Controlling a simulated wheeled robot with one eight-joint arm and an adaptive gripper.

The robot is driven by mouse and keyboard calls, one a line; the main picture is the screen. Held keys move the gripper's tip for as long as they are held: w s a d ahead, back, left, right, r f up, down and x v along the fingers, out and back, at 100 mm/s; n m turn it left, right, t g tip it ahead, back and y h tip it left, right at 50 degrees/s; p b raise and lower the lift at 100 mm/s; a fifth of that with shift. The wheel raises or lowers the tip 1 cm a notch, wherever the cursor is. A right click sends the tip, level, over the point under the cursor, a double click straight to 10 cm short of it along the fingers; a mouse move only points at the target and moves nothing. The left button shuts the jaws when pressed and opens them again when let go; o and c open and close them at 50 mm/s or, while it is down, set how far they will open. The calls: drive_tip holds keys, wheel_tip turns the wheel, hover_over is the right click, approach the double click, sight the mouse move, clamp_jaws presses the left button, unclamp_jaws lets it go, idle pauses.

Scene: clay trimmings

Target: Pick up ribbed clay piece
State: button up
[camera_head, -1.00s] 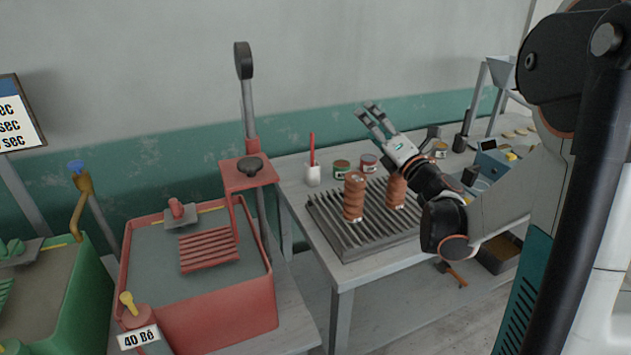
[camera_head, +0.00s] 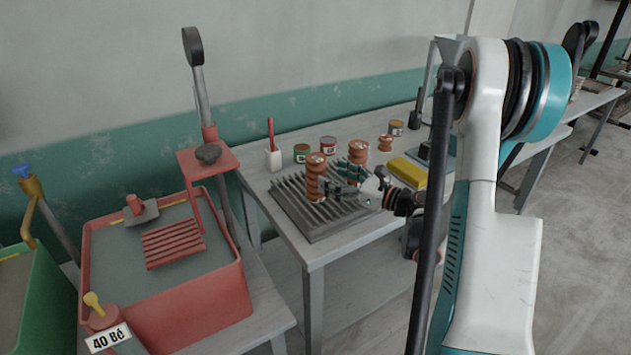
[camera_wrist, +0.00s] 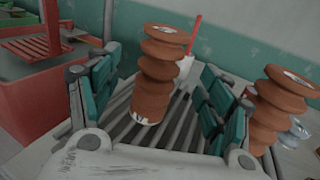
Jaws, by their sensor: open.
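A ribbed clay piece (camera_head: 316,177), orange-brown and stacked in rings, stands upright on the grey slatted rack (camera_head: 291,219). In the wrist view this ribbed clay piece (camera_wrist: 156,80) stands between the fingers, with a gap on each side. My gripper (camera_head: 343,183) is open at the right of it, low near the rack. In the wrist view the teal finger pads (camera_wrist: 160,98) flank it, the right pad close to a second ribbed piece (camera_wrist: 277,105).
A yellow block (camera_head: 406,172) lies right. The red tub (camera_head: 238,290) is left.

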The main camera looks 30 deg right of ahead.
sight(325, 170)
drive_tip(key=shift+r+b+x, duration=0.2)
drive_tip(key=shift+b+x, duration=0.8)
drive_tip(key=shift+x, duration=2.4)
drive_tip(key=shift+c, duration=0.6)
drive_tip(key=c, duration=1.4)
drive_tip(key=shift+c, duration=0.6)
drive_tip(key=shift+r, duration=0.15)
